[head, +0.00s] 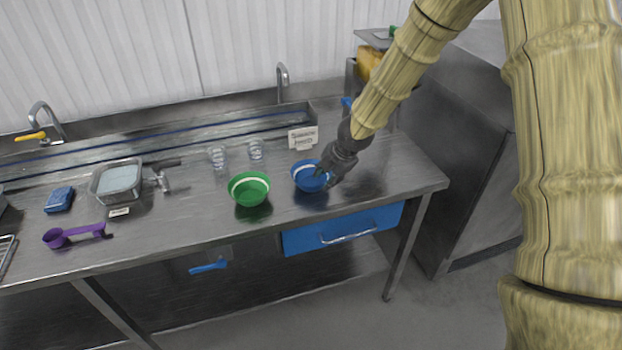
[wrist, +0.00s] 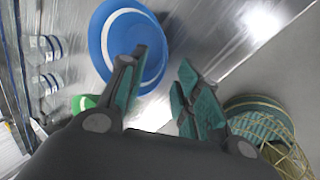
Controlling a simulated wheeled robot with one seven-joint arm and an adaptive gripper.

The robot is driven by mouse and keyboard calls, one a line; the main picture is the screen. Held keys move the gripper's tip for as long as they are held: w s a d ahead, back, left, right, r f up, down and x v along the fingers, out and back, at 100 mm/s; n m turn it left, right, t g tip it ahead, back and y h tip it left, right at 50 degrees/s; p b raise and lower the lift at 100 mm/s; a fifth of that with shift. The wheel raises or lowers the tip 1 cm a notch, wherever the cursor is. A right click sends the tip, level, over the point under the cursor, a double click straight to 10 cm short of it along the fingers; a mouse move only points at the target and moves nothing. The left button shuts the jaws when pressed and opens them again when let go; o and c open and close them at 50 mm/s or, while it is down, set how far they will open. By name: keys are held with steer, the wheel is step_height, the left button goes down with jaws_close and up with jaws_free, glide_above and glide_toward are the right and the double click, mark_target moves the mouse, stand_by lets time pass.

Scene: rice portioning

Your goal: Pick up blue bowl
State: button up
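The blue bowl (head: 311,184) stands upright on the steel counter, right of the green bowl (head: 249,198). It has a white band inside. In the wrist view the blue bowl (wrist: 108,36) fills the upper middle. My gripper (head: 327,171) is at the right side of the blue bowl. In the wrist view my gripper (wrist: 164,60) has its fingers spread apart. The left finger overlaps the bowl, and the right finger is outside it, with the right part of the rim between them. I cannot tell whether either finger touches the bowl.
The steel counter (head: 190,215) also carries two clear glasses (head: 256,150), a small sign (head: 303,138), a metal pan (head: 118,181), a blue sponge (head: 59,199) and a purple scoop (head: 75,235). A blue drawer (head: 340,232) hangs below. Bare counter lies right of the blue bowl.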

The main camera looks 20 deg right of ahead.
mark_target(321, 185)
steer(key=shift+a+p+x, duration=0.2)
steer(key=shift+p+x, duration=0.75)
steer(key=shift+x, duration=0.35)
steer(key=shift+p+x, duration=0.3)
steer(key=shift+x, duration=0.8)
jaws_close()
